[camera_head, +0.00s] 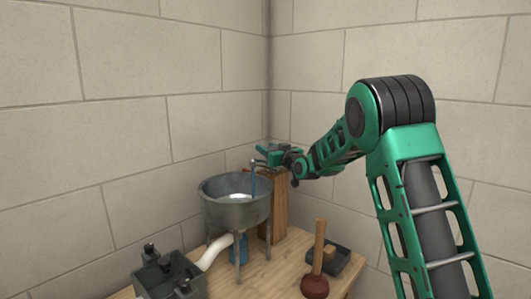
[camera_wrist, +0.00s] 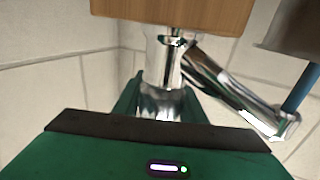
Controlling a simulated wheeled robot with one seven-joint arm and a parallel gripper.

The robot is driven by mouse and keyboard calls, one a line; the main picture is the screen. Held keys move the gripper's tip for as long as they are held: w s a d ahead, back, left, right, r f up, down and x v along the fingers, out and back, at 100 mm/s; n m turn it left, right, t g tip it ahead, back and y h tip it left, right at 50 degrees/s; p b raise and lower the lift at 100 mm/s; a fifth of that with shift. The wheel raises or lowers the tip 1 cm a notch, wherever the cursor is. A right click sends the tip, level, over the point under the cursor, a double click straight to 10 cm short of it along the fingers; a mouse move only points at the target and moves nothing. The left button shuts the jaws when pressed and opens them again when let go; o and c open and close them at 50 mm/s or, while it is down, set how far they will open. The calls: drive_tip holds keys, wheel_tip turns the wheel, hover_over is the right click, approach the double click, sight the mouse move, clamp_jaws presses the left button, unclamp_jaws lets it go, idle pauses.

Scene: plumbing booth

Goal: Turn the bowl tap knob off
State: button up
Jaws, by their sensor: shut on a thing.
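The bowl tap is chrome and is fixed to a wooden post (camera_head: 278,205) behind the metal bowl (camera_head: 235,212). In the wrist view its spout (camera_wrist: 232,92) slants down to the right, and a blue water stream (camera_wrist: 300,88) comes from its end. The stream (camera_head: 253,182) also shows above the bowl in the head view. My green gripper (camera_head: 268,154) is at the top of the post. In the wrist view my gripper (camera_wrist: 161,90) is shut on the chrome tap knob (camera_wrist: 160,105), one finger on each side. The knob's far end is partly hidden by my gripper.
The bowl stands on legs on a wooden table (camera_head: 265,265). A white pipe (camera_head: 212,252) and a blue object (camera_head: 237,246) are under it. A grey box (camera_head: 170,278) is at front left. A plunger (camera_head: 317,265) and a dark tray (camera_head: 337,256) are at right. Block walls meet behind.

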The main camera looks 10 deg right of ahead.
drive_tip(key=shift+d+m+h, duration=0.2)
drive_tip(key=shift+m+h, duration=0.4)
drive_tip(key=shift+h, duration=0.3)
drive_tip(key=shift+d, duration=0.15)
drive_tip(key=o, duration=1.1)
drive_tip(key=shift+c, duration=0.2)
drive_tip(key=s+d, duration=0.1)
drive_tip(key=s, duration=0.9)
drive_tip(key=shift+s+d, duration=0.25)
drive_tip(key=shift+d, duration=0.05)
drive_tip(key=shift+f, duration=0.1)
